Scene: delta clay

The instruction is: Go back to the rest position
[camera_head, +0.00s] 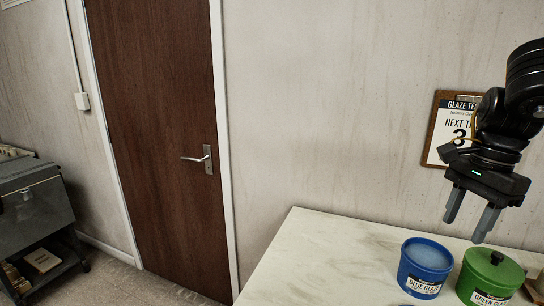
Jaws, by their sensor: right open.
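My right gripper (468,222) hangs at the right side of the head view, fingers pointing down. Its two grey fingers are apart with nothing between them. It is above the pale worktop (325,255), over the area of a blue tub (425,268) labelled "BLUE GLAZE" and a green tub (490,275) with a dark lid knob. The fingers appear clear of both tubs. My left gripper is not in view.
A clipboard (440,132) hangs on the wall, partly hidden by my right arm. A brown door (160,130) stands behind. A grey cart (35,215) is at the far left. The worktop's left part is bare. A brown object (540,286) shows at the right edge.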

